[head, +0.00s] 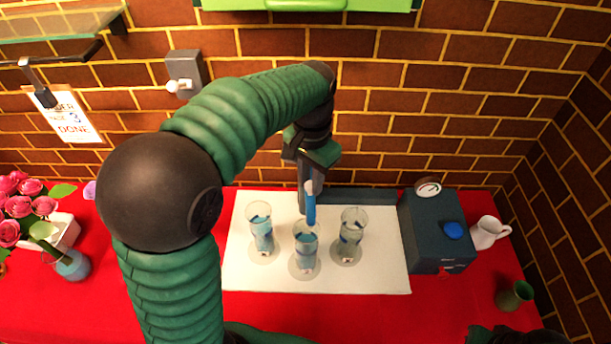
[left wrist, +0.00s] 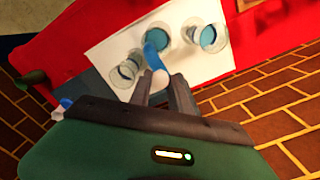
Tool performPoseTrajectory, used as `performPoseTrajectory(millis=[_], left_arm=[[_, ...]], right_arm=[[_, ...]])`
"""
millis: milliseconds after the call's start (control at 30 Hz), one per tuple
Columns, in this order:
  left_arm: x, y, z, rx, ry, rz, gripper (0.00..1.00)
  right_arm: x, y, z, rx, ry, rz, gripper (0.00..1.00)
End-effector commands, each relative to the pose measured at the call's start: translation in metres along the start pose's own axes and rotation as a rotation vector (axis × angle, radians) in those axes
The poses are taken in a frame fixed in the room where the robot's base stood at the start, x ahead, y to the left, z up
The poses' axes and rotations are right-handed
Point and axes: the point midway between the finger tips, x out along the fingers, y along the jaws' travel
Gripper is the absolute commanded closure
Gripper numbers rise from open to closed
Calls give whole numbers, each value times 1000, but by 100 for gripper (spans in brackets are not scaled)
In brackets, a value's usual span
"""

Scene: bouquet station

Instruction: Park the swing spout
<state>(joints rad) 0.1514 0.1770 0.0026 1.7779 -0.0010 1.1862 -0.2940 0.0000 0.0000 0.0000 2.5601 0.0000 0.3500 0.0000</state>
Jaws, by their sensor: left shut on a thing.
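The swing spout (head: 310,207) is a blue tube, seen in the head view above the middle vase of three. In the left wrist view the blue spout (left wrist: 155,45) reaches out over the vases from between my fingers, with a pale round knob at its near end. My left gripper (head: 305,190) is shut on it; the fingers also show in the left wrist view (left wrist: 168,90). The spout's base is hidden in the head view. The clear vases, left (head: 260,235), middle (head: 305,252) and right (head: 350,240), hold blue liquid.
The vases stand on a white mat (head: 390,278) on a red tabletop. A dark box (head: 425,250) with a blue button and gauge stands right of the mat, beside a white jug (head: 487,233) and green cup (head: 514,297). Pink roses (head: 28,207) fill the left; a brick wall stands behind.

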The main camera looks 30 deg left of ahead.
Motion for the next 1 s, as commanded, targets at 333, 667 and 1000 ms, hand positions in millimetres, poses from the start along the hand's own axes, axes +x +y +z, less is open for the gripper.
performPoseTrajectory(millis=[333,667,1000], left_arm=[[-6,29,-37,-272,-3,1,100],[-7,46,-84,-588,-3,0,100],[-6,47,-136,-913,-2,-1,100]], right_arm=[[-42,0,-10,0,0,0,100],[-86,0,-20,0,0,0,100],[-131,0,-31,0,0,0,100]])
